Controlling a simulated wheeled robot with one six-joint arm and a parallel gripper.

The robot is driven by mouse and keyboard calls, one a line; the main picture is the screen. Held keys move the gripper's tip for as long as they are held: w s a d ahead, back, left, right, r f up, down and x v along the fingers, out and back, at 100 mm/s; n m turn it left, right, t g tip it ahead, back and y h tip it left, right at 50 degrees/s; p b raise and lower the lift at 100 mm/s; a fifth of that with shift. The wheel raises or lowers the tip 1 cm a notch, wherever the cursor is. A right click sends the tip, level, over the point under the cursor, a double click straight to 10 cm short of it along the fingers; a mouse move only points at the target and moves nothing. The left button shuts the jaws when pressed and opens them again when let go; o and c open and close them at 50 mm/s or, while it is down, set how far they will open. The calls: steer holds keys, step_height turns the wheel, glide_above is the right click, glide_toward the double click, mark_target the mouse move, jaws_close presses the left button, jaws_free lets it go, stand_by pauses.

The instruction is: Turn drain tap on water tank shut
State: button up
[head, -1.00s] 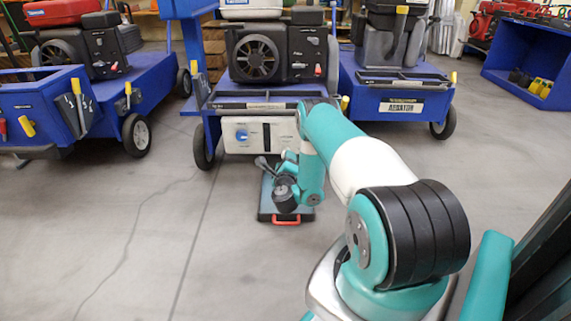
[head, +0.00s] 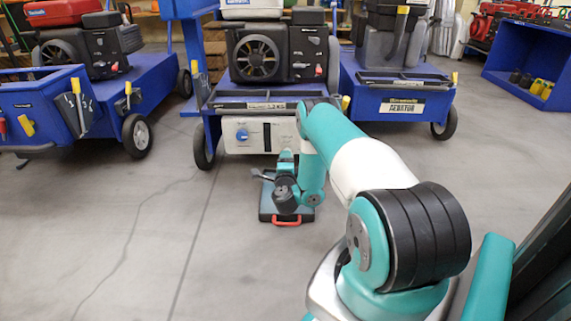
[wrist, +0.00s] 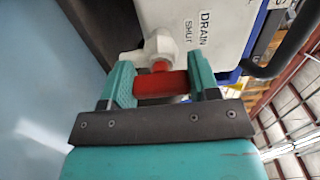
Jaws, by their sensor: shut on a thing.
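The drain tap has a white body (wrist: 158,46) and a red handle (wrist: 160,86). My gripper (wrist: 159,80) is shut on the red handle, with one teal finger at each side of it. In the head view my own wrist hides the tap.
Blue carts with engines stand left (head: 165,95) and right (head: 400,105) of the middle one. The grey floor (head: 120,230) at front left is clear.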

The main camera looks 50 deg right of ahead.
stand_by(0.3)
steer(key=o, duration=0.9)
steer(key=shift+s+a+r+p, duration=0.15)
steer(key=shift+s+a+p, duration=0.15)
steer(key=shift+p, duration=0.35)
steer(key=shift+p+v, duration=8.3)
steer(key=shift+p, duration=3)
